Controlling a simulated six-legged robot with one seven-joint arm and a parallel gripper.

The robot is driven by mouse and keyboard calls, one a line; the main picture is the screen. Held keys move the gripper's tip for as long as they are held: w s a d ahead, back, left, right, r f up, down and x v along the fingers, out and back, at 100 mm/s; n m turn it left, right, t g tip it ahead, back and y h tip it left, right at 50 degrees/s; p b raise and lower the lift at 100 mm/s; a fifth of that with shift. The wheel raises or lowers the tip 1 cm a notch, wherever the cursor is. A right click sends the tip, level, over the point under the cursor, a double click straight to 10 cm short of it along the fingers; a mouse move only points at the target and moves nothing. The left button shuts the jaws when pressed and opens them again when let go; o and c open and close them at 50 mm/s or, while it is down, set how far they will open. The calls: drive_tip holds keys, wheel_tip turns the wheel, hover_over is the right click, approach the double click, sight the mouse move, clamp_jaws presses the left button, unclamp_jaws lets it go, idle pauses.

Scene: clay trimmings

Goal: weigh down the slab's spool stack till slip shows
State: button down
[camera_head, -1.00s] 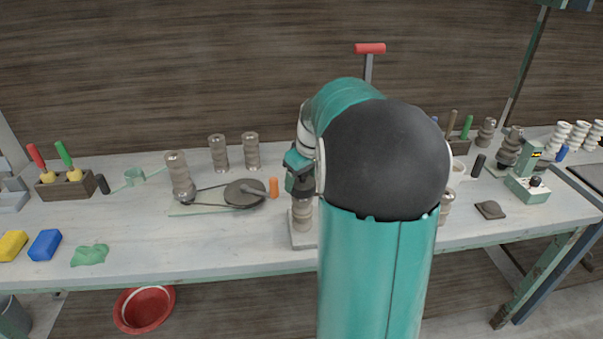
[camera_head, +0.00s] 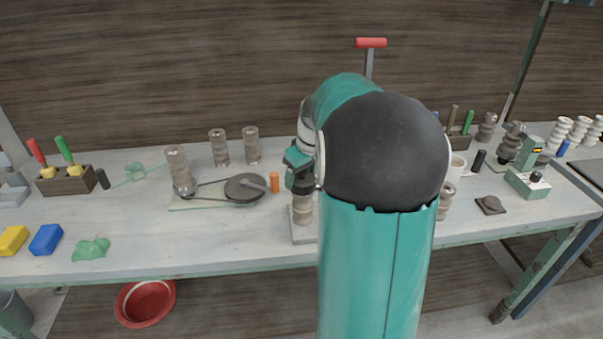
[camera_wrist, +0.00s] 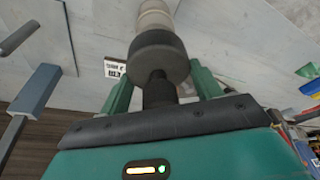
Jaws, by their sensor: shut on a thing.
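My gripper (camera_wrist: 160,92) is shut on the knob of a dark round weight (camera_wrist: 158,55), with a green finger on either side. The weight is in line with a pale spool stack (camera_wrist: 155,14) in the wrist view. I cannot tell whether it rests on the stack or hangs just above. In the head view my gripper (camera_head: 302,184) points down over the grey-brown spool stack (camera_head: 303,212), which stands upright on a pale slab (camera_head: 301,237). My arm hides the slab's right side. A small marked plate (camera_wrist: 115,68) lies beside the stack in the wrist view.
To the left, a belt-and-disc rig (camera_head: 243,188) and an orange peg (camera_head: 274,182) stand close by. Two spool stacks (camera_head: 219,148) stand behind. A green box device (camera_head: 527,182) and a dark pad (camera_head: 490,205) are at right.

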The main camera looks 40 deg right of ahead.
drive_tip(key=shift+f, duration=0.25)
idle(0.5)
drive_tip(key=shift+c, duration=1.2)
unclamp_jaws()
drive_tip(key=shift+f, duration=0.1)
drive_tip(key=v, duration=1.4)
drive_tip(key=shift+w, duration=0.1)
drive_tip(key=s+a, duration=0.1)
drive_tip(key=a, duration=1.1)
drive_tip(key=s+a+f+t, duration=0.1)
drive_tip(key=s+a+f, duration=0.2)
drive_tip(key=s+a, duration=0.3)
drive_tip(key=s+a+f+t, duration=0.1)
drive_tip(key=s+a+f, duration=0.2)
drive_tip(key=a, duration=1)
drive_tip(key=s, duration=0.3)
drive_tip(key=shift+s, duration=0.25)
